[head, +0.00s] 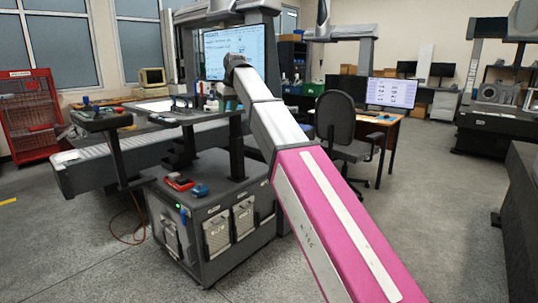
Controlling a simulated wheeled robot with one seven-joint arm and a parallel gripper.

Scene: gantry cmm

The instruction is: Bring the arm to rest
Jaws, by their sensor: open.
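My arm, with a pink link and a pale grey link, runs from the lower right up towards the upper middle of the head view. Its dark far end, with my gripper (235,66), is in front of the lit monitor (215,42). The gripper is open, but its fingers are small and hard to make out against the dark parts behind. I see nothing held in it. The arm is stretched out, and it hides part of the grey cabinet (222,262) and the bench behind it.
Trays on posts (100,122) stand over the cabinet, with small bottles and tools nearby. A red and a blue item (200,190) lie on its top. A chair (336,125) and desk (392,121) stand behind my arm. Open floor (440,205) lies to the right.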

